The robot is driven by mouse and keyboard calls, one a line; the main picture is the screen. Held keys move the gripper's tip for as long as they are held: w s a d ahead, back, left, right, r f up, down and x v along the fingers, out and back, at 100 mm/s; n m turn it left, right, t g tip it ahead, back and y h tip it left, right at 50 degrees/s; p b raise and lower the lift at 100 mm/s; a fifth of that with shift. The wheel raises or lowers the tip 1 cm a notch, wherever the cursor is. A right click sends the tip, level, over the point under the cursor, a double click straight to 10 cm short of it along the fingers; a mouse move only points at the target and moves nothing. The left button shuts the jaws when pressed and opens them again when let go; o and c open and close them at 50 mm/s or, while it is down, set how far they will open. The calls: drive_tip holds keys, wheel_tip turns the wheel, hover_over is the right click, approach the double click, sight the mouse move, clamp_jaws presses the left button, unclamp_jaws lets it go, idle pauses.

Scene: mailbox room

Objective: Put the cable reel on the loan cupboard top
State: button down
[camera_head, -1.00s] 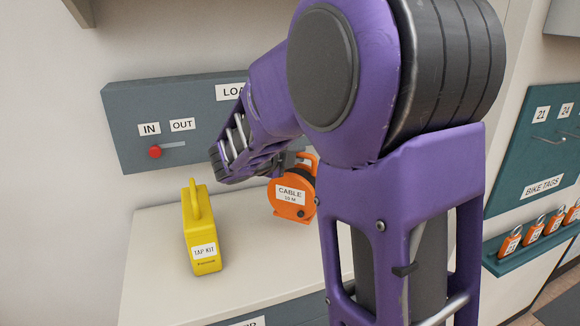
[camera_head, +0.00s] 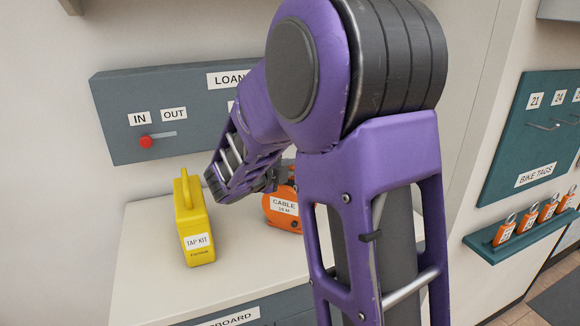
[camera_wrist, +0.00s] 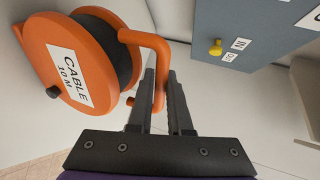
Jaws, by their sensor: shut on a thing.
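The cable reel (camera_head: 281,208) is orange with a black drum and a white "CABLE 10 M" label. In the head view it is at the loan cupboard top (camera_head: 150,285), right of the yellow tap kit, partly hidden by my arm. In the wrist view the reel (camera_wrist: 75,62) hangs left of my gripper (camera_wrist: 161,80), whose fingers are shut on its orange handle (camera_wrist: 158,50). The reel looks close over the top; I cannot tell whether it touches. In the head view my arm mostly hides the fingers.
The yellow tap kit (camera_head: 193,225) stands on the cupboard top to the left. A grey panel (camera_head: 120,95) with IN and OUT labels and a red knob is on the wall behind. A bike tag board (camera_head: 525,140) hangs at right. The front of the top is clear.

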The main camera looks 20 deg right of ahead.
drive_tip(key=c, duration=0.8)
unclamp_jaws()
drive_tip(key=shift+c, duration=0.2)
drive_tip(key=shift+s+a+r, duration=0.1)
drive_tip(key=shift+a+r, duration=0.05)
drive_tip(key=p+v, duration=0.1)
drive_tip(key=v, duration=1)
drive_tip(key=shift+s+a+p, duration=0.2)
drive_tip(key=shift+a+p, duration=0.1)
drive_tip(key=shift+p, duration=0.05)
